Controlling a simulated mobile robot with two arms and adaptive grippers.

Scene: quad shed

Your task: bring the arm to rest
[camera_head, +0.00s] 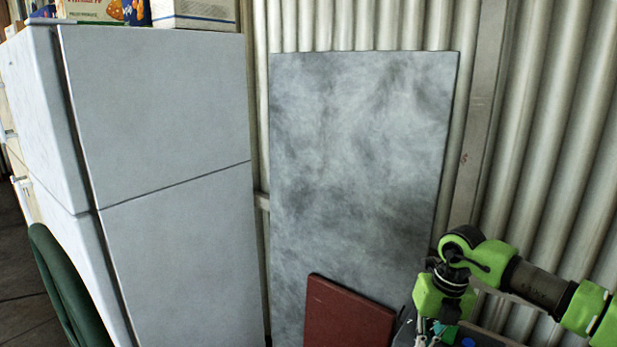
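My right arm, green and black, comes in from the right edge, with its wrist bent downward. My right gripper (434,333) hangs below the wrist at the bottom of the picture. Its lower part is small and partly cut off, so I cannot tell whether it is open or holds anything. My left gripper and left arm are not in view.
A white fridge (170,160) with boxes on top (195,12) stands left. A green chair back (62,285) is before it. A grey panel (360,150) leans on the corrugated wall (560,130), with a dark red board (345,315) in front. Partly hidden items are near my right gripper.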

